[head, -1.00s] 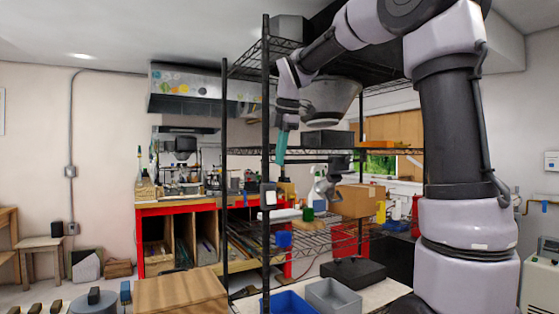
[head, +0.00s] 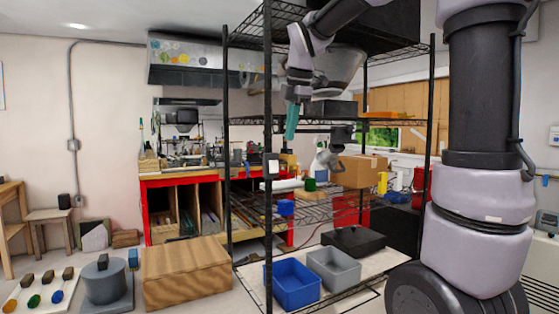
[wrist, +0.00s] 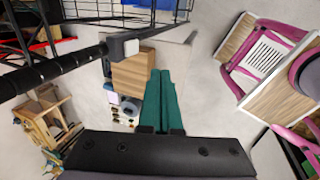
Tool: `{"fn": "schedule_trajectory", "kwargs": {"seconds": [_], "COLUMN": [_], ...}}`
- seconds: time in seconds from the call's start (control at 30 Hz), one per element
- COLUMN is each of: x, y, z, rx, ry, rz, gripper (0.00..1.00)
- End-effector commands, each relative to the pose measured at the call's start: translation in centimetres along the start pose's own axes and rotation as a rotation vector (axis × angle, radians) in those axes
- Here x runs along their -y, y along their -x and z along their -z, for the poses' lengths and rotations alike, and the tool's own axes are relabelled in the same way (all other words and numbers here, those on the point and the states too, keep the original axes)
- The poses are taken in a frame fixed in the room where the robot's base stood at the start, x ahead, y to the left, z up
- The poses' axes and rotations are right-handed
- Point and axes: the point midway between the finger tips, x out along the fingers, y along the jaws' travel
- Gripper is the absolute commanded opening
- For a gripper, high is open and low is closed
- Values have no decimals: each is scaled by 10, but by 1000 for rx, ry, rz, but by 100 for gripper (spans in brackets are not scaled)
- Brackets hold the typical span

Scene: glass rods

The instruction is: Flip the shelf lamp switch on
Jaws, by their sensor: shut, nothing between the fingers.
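The lamp switch (head: 272,166) is a small dark box with a white face, fixed to the front black post of the wire shelf. In the wrist view the switch (wrist: 127,43) sits on the post, up and left of the fingertips. My gripper (head: 290,137) has teal fingers pointing down, above and slightly right of the switch in the head view. In the wrist view the fingers of my gripper (wrist: 160,73) are together, with nothing between them and apart from the switch. A grey lamp-like fixture (head: 333,147) hangs under the middle shelf; I see no glow from it.
The black wire shelf (head: 229,150) carries cartons (head: 354,171). Blue (head: 294,286) and grey (head: 334,270) bins sit at its foot. A wooden box (head: 186,272) stands left of it. A pink-framed chair (wrist: 262,55) shows right in the wrist view.

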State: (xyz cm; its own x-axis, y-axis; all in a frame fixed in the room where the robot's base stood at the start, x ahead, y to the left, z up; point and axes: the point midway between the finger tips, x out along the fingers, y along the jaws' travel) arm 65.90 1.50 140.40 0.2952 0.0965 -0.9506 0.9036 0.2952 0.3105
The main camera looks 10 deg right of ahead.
Motion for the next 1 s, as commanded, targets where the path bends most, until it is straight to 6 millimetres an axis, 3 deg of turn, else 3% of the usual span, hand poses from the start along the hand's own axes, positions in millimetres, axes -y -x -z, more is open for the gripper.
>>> {"fn": "schedule_trajectory", "kwargs": {"seconds": [0.17, 0.6, 0.8, 1.0], "x": [1, -4, -28, -36], "y": [-17, -105, -115, -118], "z": [0, 0, 0, 0], "rx": [0, 0, 0, 0], "ry": [0, 0, 0, 0], "rz": [5, 3, 1, 1], "gripper": [0, 0, 0, 0]}}
